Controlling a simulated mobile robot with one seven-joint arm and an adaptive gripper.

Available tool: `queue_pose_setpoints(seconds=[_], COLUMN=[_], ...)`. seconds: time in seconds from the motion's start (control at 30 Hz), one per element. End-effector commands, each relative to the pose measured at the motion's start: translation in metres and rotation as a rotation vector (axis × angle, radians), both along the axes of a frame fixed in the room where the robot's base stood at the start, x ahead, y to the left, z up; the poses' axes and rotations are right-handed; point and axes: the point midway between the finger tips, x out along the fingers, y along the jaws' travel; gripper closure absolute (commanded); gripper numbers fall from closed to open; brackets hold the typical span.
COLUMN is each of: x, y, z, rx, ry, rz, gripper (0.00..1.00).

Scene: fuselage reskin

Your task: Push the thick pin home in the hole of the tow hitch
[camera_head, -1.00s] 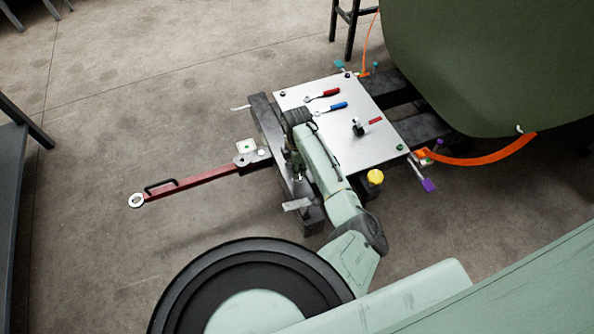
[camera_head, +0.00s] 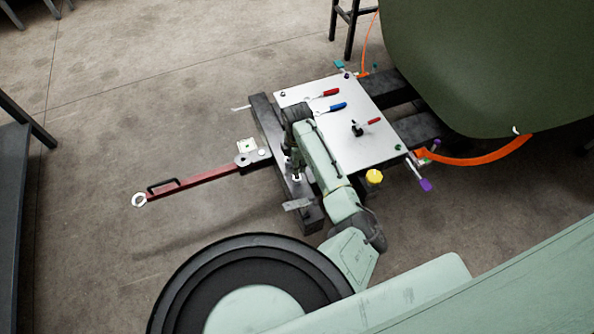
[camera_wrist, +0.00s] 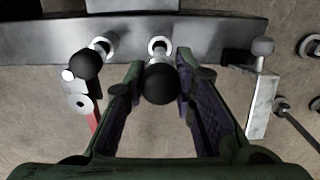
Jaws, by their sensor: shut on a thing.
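In the wrist view, my gripper (camera_wrist: 160,82) has its purple-padded fingers on either side of a pin with a black ball knob (camera_wrist: 160,85). The pin's shank points to a bright-ringed hole (camera_wrist: 159,45) in the dark crossbeam of the hitch (camera_wrist: 220,38); how deep it sits is hidden by the knob. A second black-knobbed pin (camera_wrist: 84,64) stands at another ringed hole to the left, near the red tow bar (camera_wrist: 92,120). In the head view, my gripper (camera_head: 293,162) is over the crossbeam (camera_head: 264,112), partly hidden by my arm.
A light plate (camera_head: 352,140) with red- and blue-handled tools lies behind the beam. A grey lever with a round knob (camera_wrist: 263,47) stands just right of my gripper. A yellow cap (camera_head: 375,176) and an orange strap (camera_head: 480,160) are farther right.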

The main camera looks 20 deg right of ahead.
Motion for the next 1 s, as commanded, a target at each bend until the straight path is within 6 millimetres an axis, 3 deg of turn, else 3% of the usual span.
queue_pose_setpoints(seconds=[0.7, 1.0], x=[0.000, 0.000], y=[0.000, 0.000], z=[0.017, 0.040], rx=[0.000, 0.001], ry=[0.000, -0.001], rz=[0.000, 0.000], gripper=[1.00, 1.00])
